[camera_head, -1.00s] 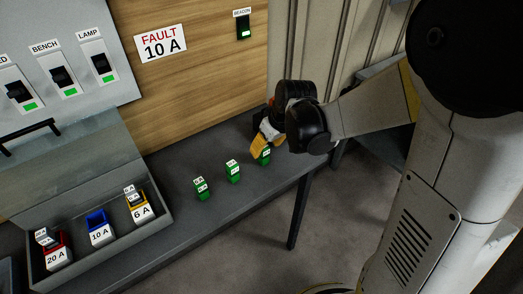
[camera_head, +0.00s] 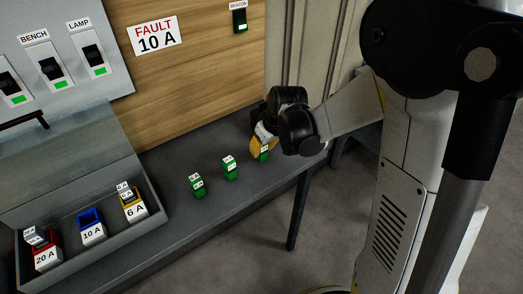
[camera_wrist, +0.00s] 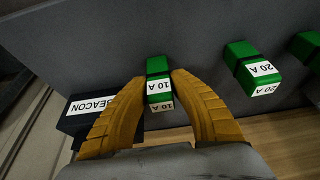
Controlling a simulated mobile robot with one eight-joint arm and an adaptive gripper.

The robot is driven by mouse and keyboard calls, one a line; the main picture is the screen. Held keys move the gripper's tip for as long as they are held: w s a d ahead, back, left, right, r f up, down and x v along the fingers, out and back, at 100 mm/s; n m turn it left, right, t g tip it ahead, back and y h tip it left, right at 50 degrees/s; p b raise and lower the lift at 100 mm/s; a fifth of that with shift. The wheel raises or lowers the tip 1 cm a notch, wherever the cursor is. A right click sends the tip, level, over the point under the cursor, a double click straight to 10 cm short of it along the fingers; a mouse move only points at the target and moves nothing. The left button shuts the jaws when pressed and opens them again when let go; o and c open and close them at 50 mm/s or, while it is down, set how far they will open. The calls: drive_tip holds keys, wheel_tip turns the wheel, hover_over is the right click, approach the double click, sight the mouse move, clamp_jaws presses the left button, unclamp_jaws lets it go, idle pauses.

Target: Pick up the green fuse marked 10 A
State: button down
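The green fuse marked 10 A (camera_wrist: 159,92) stands between the two yellow fingers of my gripper (camera_wrist: 158,77) in the wrist view. The fingertips lie close along both sides of it, with no clear gap at the tips; whether they press on it cannot be told. In the head view my gripper (camera_head: 262,144) is over the rightmost green fuse (camera_head: 264,154), which appears to be still on the grey bench and is partly hidden by the fingers. A green fuse marked 20 A (camera_wrist: 241,54) stands apart on the right in the wrist view.
Two other green fuses (camera_head: 230,167) (camera_head: 197,185) stand on the bench (camera_head: 180,215) in the head view. A grey tray (camera_head: 150,222) with red, blue and yellow holders is at the left. The beacon switch (camera_head: 240,21) is on the wooden wall.

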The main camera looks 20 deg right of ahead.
drive_tip(key=shift+r, duration=0.1)
wheel_tip(320, 180, up, 5)
drive_tip(key=p, duration=0.2)
drive_tip(key=shift+p, duration=0.4)
drive_tip(key=s+d+r+p, duration=0.3)
drive_tip(key=s+r+p, duration=0.1)
drive_tip(key=s, duration=0.7)
drive_tip(key=shift+r, duration=0.9)
drive_tip(key=shift+s, duration=0.1)
